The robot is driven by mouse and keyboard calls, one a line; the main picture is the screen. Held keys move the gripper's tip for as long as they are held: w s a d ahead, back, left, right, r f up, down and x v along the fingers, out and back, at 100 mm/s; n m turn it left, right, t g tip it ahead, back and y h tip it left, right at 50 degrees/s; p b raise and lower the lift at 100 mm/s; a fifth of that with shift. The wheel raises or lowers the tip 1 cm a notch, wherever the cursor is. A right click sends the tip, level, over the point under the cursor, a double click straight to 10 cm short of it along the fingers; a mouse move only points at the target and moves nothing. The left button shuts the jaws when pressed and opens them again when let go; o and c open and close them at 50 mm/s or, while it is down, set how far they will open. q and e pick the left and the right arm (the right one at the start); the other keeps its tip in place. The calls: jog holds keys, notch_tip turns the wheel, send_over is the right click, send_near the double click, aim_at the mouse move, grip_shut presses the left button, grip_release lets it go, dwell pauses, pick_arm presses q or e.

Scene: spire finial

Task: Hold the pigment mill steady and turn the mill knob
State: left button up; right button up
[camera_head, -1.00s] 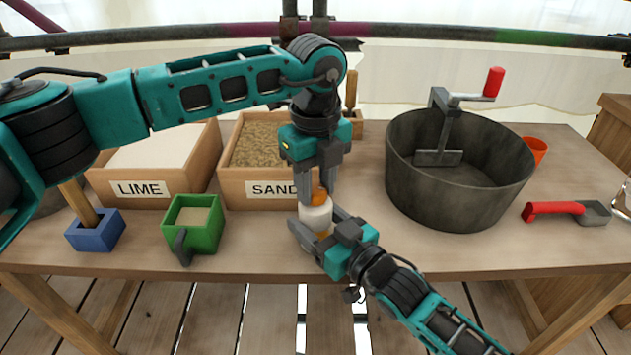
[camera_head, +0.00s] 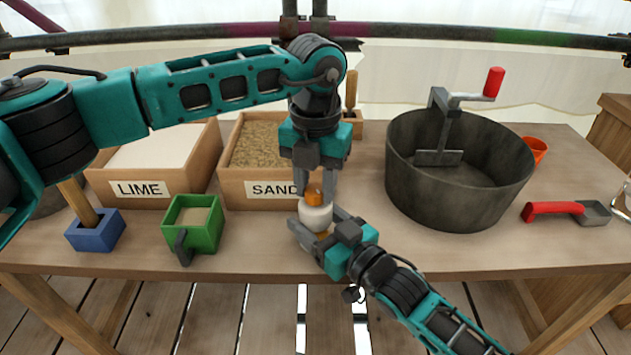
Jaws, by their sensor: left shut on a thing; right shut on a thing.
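The pigment mill (camera_head: 316,219) stands on the table near its front edge, with a white body and some orange-brown showing below it. The orange mill knob (camera_head: 314,196) is on top. My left gripper (camera_head: 315,192) points down from above and is shut on the knob, a finger on either side. My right gripper (camera_head: 316,230) reaches in from the lower right and is shut on the mill's body. Its fingers hide part of the mill's lower half.
Behind stand the LIME box (camera_head: 141,188) and the SAND box (camera_head: 240,188). A green container (camera_head: 205,232) and a blue block (camera_head: 96,238) are at left. A large grey tub (camera_head: 455,208) with a red-handled crank and a red-handled scoop (camera_head: 553,210) are at right.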

pick_arm(q)
jog(key=m, duration=0.4)
jog(key=shift+m, duration=0.3)
jog(key=m, duration=1)
jog(key=shift+m, duration=0.4)
jog(key=m, duration=2.5)
jog(key=shift+m, duration=0.4)
